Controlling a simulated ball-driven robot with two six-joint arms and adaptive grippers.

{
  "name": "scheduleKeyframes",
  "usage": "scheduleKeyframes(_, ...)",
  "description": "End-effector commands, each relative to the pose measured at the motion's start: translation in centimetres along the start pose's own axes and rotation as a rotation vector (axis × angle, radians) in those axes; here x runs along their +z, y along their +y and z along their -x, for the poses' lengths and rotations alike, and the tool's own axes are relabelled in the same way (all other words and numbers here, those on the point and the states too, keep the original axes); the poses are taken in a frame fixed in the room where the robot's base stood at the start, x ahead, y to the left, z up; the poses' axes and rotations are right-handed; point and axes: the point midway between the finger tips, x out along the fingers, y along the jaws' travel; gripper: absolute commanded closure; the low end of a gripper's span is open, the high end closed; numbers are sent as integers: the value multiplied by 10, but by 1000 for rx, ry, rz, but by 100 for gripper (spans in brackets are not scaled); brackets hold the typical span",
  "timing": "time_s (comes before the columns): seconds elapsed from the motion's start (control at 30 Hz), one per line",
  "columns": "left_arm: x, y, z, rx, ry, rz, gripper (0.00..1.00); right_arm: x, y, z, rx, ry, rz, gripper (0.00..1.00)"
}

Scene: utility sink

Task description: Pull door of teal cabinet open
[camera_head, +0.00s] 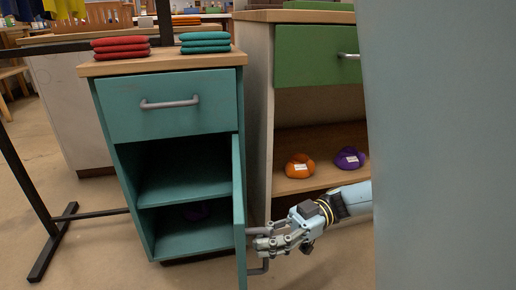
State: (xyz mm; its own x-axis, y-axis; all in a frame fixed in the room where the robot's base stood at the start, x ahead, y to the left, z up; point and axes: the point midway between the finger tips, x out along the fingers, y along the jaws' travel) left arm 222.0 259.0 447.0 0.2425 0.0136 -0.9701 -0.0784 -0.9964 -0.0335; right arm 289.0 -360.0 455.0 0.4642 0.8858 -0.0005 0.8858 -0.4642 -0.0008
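The teal cabinet (167,110) stands left of centre with a shut drawer on top. Its drawer has a grey handle (170,103). The teal door (239,215) below stands open, swung out towards me and seen nearly edge-on at the right side of the cabinet. The door's grey handle (265,266) sticks out on its right side. My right gripper (262,243) comes in from the right with its fingers at this handle, covering part of it. I cannot tell whether the fingers close around the handle. My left gripper is out of view.
Red (121,48) and teal (205,42) folded stacks lie on top. A green-drawer cabinet (305,55) stands at right, with orange (300,166) and purple (349,158) bundles. A black metal frame (52,240) stands at left.

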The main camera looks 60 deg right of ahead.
Motion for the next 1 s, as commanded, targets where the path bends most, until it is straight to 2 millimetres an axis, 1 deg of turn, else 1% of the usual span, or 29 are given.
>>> scheduleKeyframes(0.03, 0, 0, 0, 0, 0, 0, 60, -2, 4, 0, 7, 0, 4, 100)
scheduleKeyframes(0.27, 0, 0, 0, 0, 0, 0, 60, -2, 5, 0, 8, 0, 5, 100)
scheduleKeyframes(0.3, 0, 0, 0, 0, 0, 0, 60, -2, 5, 0, 7, 0, 5, 94)
scheduleKeyframes(0.53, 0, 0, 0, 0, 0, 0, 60, -1, 3, 0, 4, 1, 4, 64)
scheduleKeyframes(0.83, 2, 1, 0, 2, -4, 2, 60, 0, 2, 2, 3, 0, 1, 64)
scheduleKeyframes(0.93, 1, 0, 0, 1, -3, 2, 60, 0, 2, 11, 3, -2, 1, 64)
scheduleKeyframes(1.0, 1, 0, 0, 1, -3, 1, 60, 0, 2, 23, 4, -3, 1, 64)
